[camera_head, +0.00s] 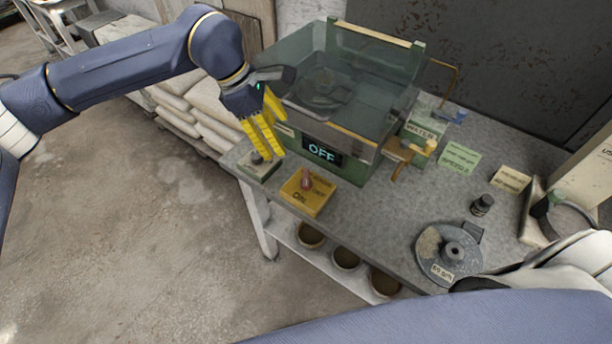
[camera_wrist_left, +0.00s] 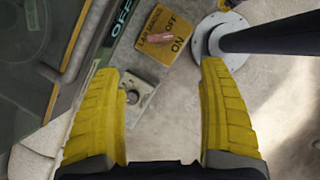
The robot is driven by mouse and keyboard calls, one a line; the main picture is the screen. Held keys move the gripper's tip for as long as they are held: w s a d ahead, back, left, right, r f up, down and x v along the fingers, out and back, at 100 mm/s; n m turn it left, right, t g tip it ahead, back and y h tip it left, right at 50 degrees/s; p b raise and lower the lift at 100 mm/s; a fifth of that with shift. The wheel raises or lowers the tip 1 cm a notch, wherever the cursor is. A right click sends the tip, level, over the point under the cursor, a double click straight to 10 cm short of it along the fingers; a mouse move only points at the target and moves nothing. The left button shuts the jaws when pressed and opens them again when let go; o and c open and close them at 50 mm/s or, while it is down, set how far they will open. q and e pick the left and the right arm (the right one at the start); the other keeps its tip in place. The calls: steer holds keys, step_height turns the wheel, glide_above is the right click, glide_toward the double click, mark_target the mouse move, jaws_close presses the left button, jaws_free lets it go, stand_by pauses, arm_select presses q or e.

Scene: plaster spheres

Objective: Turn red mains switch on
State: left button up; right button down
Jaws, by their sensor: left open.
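The red mains switch (camera_head: 307,181) is a small reddish lever on a yellow-orange plate (camera_head: 318,203) at the table's front edge. The plate has OFF and ON lettering. In the left wrist view the lever (camera_wrist_left: 158,38) lies beyond the fingertips; its exact setting is hard to tell. A display (camera_head: 322,152) on the green machine reads OFF. My left gripper (camera_head: 271,151) is open and empty, with yellow fingers. It hangs above and left of the plate, apart from the lever. In the left wrist view the fingers (camera_wrist_left: 161,68) are wide apart.
A small grey box with a knob (camera_head: 260,163) sits left of the plate, below the left fingers. The clear-walled green machine (camera_head: 345,172) stands behind. A round grey disc (camera_head: 432,242) and a black knob (camera_head: 482,205) are to the right. Pots (camera_head: 311,236) stand on the shelf below.

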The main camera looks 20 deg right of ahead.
mark_target(306, 177)
arm_select(q)
steer(key=x, duration=1.7)
steer(key=shift+d, duration=0.15)
steer(key=shift+c, duration=0.2)
steer(key=c, duration=1.2)
steer(key=shift+o, duration=0.2)
steer(key=shift+m, duration=0.3)
steer(key=m+g, duration=0.1)
steer(key=m, duration=0.2)
steer(key=shift+y, duration=0.3)
steer(key=shift+f+m+g+y, duration=0.1)
steer(key=shift+m+g+y, duration=0.4)
steer(key=shift+m, duration=1.4)
steer(key=shift+s+g, duration=0.1)
steer(key=shift+g, duration=0.2)
